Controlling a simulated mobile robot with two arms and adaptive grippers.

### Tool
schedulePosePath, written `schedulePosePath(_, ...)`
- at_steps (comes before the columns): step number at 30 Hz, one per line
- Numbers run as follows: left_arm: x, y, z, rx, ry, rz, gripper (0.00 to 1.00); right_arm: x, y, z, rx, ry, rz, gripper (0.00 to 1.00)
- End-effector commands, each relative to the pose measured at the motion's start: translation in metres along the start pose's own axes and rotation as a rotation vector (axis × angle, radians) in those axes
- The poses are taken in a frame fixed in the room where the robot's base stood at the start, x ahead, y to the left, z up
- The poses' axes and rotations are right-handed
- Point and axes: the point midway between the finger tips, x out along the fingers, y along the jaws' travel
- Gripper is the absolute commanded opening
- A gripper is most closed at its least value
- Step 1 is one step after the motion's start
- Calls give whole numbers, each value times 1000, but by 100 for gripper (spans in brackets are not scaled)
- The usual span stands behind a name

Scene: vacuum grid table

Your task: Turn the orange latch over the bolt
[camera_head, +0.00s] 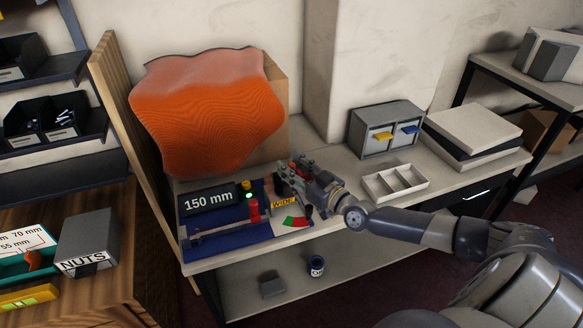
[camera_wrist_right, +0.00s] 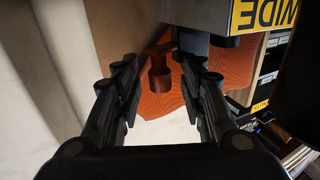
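My right gripper (camera_head: 290,172) reaches in from the right over the right end of the blue fixture (camera_head: 228,232) on the bench. In the right wrist view its two fingers (camera_wrist_right: 160,85) are spread apart with nothing held between them. A dark orange latch with a round knob (camera_wrist_right: 158,78) shows just beyond and between the fingertips; I cannot tell whether they touch. A bit of orange-red (camera_head: 299,164) shows by the fingers in the head view. A dark grey post (camera_wrist_right: 194,42) stands beside the latch; I cannot tell whether it is the bolt. My left gripper is out of view.
The fixture carries a "150 mm" display (camera_head: 209,199), a red knob (camera_head: 254,211) and a yellow "WIDE" label (camera_head: 283,203). A large orange wavy sheet (camera_head: 205,105) stands behind it. A white divided tray (camera_head: 394,184) and a grey drawer box (camera_head: 386,128) lie to the right.

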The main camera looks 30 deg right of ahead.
Motion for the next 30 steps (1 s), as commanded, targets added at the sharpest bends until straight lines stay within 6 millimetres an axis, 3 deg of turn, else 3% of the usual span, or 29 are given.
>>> schedulePosePath(12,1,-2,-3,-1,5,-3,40,6,0,0,0,-1,0,38)
schedulePosePath(17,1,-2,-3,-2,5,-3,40,6,0,0,0,-1,0,2)
schedulePosePath(25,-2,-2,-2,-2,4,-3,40,6,0,-1,0,-1,3,0)
schedulePosePath(30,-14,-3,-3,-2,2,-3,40,4,-2,-4,3,-1,23,0)
